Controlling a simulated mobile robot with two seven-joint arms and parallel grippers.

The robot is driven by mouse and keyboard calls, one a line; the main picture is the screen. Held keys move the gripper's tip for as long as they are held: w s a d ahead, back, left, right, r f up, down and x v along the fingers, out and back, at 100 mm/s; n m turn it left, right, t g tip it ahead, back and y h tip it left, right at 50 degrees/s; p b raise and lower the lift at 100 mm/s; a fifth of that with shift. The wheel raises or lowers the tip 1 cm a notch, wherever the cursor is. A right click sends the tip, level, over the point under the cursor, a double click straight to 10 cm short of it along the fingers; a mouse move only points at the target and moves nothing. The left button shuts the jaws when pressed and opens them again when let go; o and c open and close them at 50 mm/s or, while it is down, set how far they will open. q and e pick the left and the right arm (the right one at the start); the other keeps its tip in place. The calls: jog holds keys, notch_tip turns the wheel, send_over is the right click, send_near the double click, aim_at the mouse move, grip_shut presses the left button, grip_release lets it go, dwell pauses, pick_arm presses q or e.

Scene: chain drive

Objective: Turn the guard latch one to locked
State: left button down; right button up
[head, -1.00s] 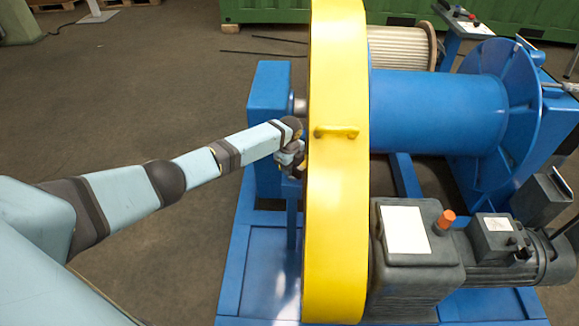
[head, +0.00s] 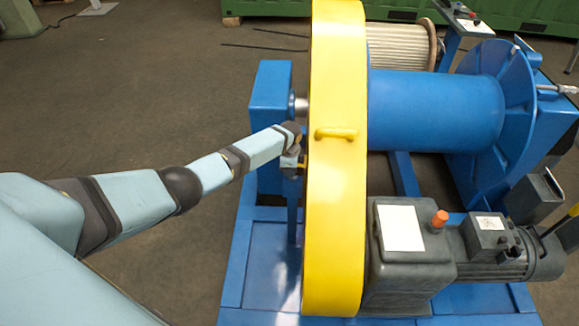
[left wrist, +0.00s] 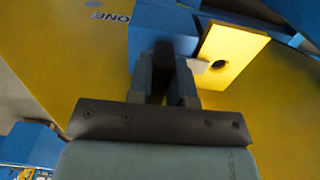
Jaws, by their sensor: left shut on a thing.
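The yellow chain guard (head: 334,230) stands upright in the middle of the head view, with a yellow handle on its face. My left gripper (head: 292,168) is at its left side, where the latch is hidden. In the left wrist view, my left gripper (left wrist: 163,82) is shut on a dark upright piece, the handle of guard latch one (left wrist: 162,66). Behind it is a blue block (left wrist: 160,22) on the yellow guard, with the label ONE (left wrist: 108,17) to its left. A yellow tab with a round hole (left wrist: 243,48) sticks out beside the handle. My right gripper is not in view.
A blue drum (head: 435,110) and its flange are right of the guard. A dark gearbox and motor (head: 415,250) with an orange cap stand at the lower right. A blue post (head: 268,100) and frame are behind my gripper. The floor at left is clear.

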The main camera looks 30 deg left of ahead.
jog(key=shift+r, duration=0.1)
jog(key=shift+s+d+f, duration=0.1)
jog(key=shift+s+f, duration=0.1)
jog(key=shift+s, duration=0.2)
pick_arm(q)
jog(key=c, duration=1)
grip_release()
jog(key=shift+c, duration=0.2)
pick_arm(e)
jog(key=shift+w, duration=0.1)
pick_arm(q)
jog(key=shift+r, duration=0.1)
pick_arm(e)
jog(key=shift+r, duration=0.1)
pick_arm(q)
jog(key=shift+r, duration=0.2)
notch_tip(320, 180, up, 13)
jog(key=p, duration=0.2)
jog(key=shift+r, duration=0.15)
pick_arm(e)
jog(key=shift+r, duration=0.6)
